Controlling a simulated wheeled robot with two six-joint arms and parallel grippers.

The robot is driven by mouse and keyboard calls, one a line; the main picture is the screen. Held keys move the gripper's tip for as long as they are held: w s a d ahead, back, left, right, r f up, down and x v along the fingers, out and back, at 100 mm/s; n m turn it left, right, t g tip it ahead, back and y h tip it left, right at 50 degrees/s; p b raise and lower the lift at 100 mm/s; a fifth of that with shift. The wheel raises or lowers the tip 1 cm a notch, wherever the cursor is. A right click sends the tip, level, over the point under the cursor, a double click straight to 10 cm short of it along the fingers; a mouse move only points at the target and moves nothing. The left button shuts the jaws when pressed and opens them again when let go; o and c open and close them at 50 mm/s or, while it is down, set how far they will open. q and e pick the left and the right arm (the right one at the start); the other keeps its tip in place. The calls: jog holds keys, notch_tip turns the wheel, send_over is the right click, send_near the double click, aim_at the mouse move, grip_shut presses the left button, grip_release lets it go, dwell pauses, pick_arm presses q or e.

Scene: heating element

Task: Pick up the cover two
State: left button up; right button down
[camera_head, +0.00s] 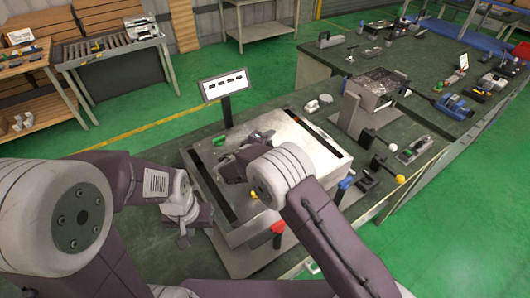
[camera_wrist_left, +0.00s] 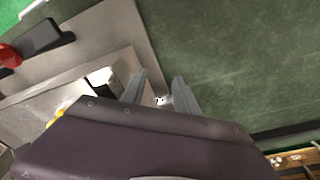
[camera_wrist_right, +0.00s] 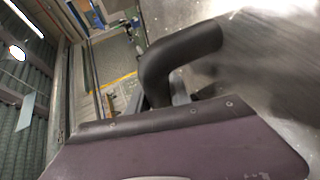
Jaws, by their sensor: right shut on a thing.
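The brushed-metal top (camera_head: 312,150) of a wide box-shaped unit lies on the green bench in the head view. I take this metal plate to be the cover. In the right wrist view a thick black bent handle (camera_wrist_right: 178,58) stands at a grey metal surface (camera_wrist_right: 275,60). My right gripper (camera_wrist_right: 163,98) is shut on this handle; its fingers are partly hidden behind it. In the head view my right wrist hides most of the grip. I cannot tell whether the cover is lifted. My left gripper (camera_wrist_left: 160,90) is open and empty, beside the unit's edge above the bench.
A small sign on a post (camera_head: 225,86) stands behind the unit. A red knob (camera_head: 278,228) is at its front. A grey block-shaped device (camera_head: 372,90) and several small tools lie to the right. Bare bench top (camera_wrist_left: 235,60) shows beside my left gripper.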

dwell(0.6)
jog(key=shift+r, duration=0.1)
jog(key=shift+r, duration=0.5)
notch_tip(320, 180, up, 3)
jog(key=shift+r+b, duration=0.1)
jog(key=shift+b, duration=0.5)
jog(key=s+d+r+b, duration=0.3)
jog(key=s+d+r, duration=0.3)
jog(key=d, duration=0.3)
jog(key=shift+s+d+r, duration=0.3)
jog(key=shift+r, duration=0.1)
